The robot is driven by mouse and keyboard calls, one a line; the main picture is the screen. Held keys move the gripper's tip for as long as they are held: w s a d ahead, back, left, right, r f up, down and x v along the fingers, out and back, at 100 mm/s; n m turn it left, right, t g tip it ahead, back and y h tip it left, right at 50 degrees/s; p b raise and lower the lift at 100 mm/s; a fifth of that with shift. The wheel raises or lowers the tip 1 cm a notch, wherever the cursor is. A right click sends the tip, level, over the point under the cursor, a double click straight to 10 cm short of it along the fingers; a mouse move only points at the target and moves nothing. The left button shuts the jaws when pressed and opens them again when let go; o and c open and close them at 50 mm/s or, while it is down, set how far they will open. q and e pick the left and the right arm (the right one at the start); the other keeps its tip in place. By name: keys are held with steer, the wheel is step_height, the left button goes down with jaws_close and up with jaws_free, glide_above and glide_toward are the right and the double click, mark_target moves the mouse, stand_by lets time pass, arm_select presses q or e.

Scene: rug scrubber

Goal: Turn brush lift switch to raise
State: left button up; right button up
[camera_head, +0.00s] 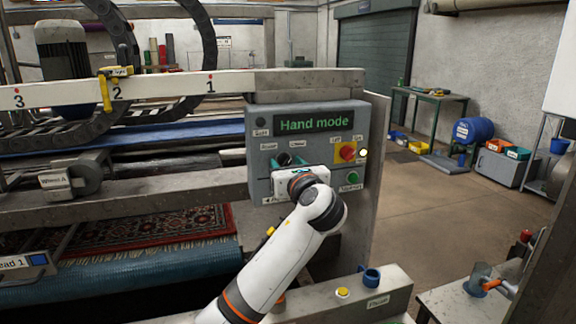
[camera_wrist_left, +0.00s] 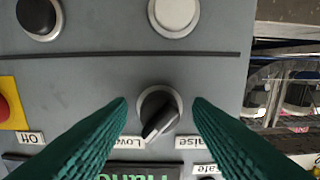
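The brush lift switch (camera_wrist_left: 158,112) is a dark round knob with a grey pointer on the grey control panel (camera_head: 262,180). In the left wrist view its pointer slants down and left, toward the "Lower" label (camera_wrist_left: 127,142); the "Raise" label (camera_wrist_left: 193,142) is on the other side. My left gripper (camera_wrist_left: 161,108) is open, its two teal ribbed fingers on either side of the knob with gaps visible. In the head view my left gripper (camera_head: 290,161) is in front of the panel and hides the knob. My right gripper is in neither view.
The panel's display (camera_head: 314,123) reads "Hand mode". A red button (camera_head: 346,151) on yellow and a green button (camera_head: 352,177) are right of my gripper. A patterned rug (camera_head: 150,230) lies in the machine at left. Open floor (camera_head: 440,190) is at right.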

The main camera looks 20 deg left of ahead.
arm_select(q)
steer(key=c, duration=0.8)
steer(key=shift+c, duration=0.2)
